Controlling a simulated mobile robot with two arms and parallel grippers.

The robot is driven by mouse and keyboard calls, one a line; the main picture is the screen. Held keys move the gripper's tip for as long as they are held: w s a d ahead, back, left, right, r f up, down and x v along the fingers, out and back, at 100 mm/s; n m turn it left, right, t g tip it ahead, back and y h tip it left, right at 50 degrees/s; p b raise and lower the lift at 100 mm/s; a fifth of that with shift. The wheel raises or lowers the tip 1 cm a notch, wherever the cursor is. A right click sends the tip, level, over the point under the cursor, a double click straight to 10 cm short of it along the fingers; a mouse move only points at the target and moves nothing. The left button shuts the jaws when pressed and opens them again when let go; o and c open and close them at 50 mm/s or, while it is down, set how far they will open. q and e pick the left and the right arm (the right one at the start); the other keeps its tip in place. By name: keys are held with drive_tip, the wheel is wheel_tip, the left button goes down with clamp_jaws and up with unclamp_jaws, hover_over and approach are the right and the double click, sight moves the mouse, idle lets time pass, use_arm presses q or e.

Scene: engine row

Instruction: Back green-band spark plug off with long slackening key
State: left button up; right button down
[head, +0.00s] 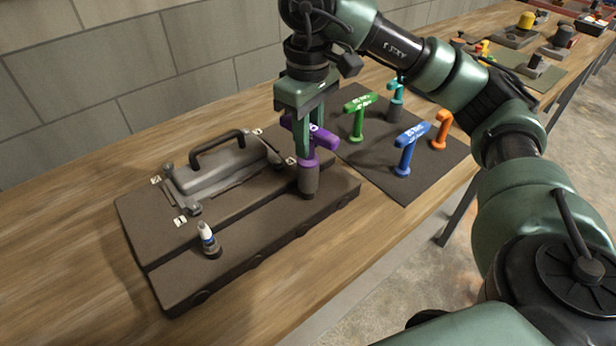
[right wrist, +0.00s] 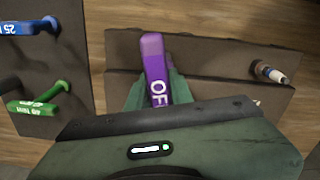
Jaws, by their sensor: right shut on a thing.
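A purple T-handled key (head: 308,160) with the letters "OF" showing on its bar stands upright at the right end of the engine block's front step. My right gripper (head: 312,130) is shut on its crossbar from above; the purple bar also shows between the fingers in the right wrist view (right wrist: 153,62). The key's dark socket (head: 308,182) hides whatever is under it. No green-banded spark plug is visible. A white spark plug with a blue band (head: 207,236) stands at the left of the step. My left gripper is out of view.
The engine block (head: 150,228) has a grey cover with a black handle (head: 217,146). Green (head: 357,118), blue (head: 406,150), orange (head: 441,130) and teal (head: 396,98) T-handled keys stand on a dark mat (head: 370,170) to the right. Bare bench lies in front of the block.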

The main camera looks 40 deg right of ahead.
drive_tip(key=m, duration=0.4)
drive_tip(key=shift+r, duration=0.1)
drive_tip(key=m, duration=0.4)
drive_tip(key=shift+m+p, duration=0.3)
drive_tip(key=shift+p, duration=0.05)
drive_tip(key=m, duration=0.4)
drive_tip(key=shift+r, duration=0.1)
drive_tip(key=m, duration=0.3)
drive_tip(key=shift+m, duration=0.4)
